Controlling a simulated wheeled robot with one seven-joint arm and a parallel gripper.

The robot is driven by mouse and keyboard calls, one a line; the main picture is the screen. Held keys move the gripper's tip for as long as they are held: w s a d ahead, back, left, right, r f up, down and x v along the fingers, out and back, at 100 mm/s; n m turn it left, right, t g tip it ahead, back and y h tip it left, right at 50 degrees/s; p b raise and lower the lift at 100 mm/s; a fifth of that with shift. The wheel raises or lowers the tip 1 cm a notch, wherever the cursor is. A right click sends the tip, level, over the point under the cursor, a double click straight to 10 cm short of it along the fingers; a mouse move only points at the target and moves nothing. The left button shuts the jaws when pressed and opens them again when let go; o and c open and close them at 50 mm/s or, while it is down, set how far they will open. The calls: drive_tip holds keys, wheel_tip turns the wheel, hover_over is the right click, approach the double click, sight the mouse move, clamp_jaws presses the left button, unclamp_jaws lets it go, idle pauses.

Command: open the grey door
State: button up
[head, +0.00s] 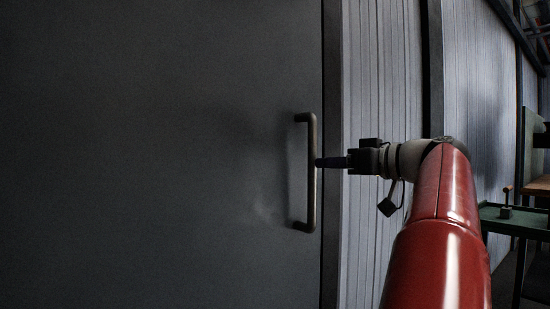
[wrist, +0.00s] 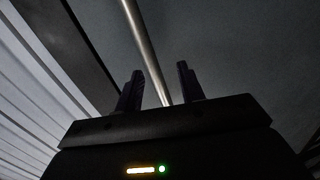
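The grey door (head: 160,150) fills the left of the head view and looks shut against its frame. Its handle (head: 311,200) is a dark upright bar near the door's right edge. My gripper (head: 322,162) is level with the middle of the handle, its fingertips at the bar. In the wrist view the handle (wrist: 143,45) runs as a slanted metal bar between the two fingers of my gripper (wrist: 160,88). The fingers stand apart, with a gap on each side of the bar. The grey door (wrist: 235,45) lies behind it.
A dark door frame post (head: 332,100) stands just right of the handle. A pale ribbed wall (head: 378,60) runs on to the right of it. A green table (head: 515,222) stands at the far right.

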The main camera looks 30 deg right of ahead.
drive_tip(key=w+r+n, duration=0.1)
drive_tip(key=w+r, duration=0.1)
drive_tip(key=w, duration=0.4)
drive_tip(key=shift+w+a+t+p, duration=0.15)
drive_tip(key=shift+w+t+p, duration=0.25)
drive_tip(key=shift+p, duration=0.05)
clamp_jaws()
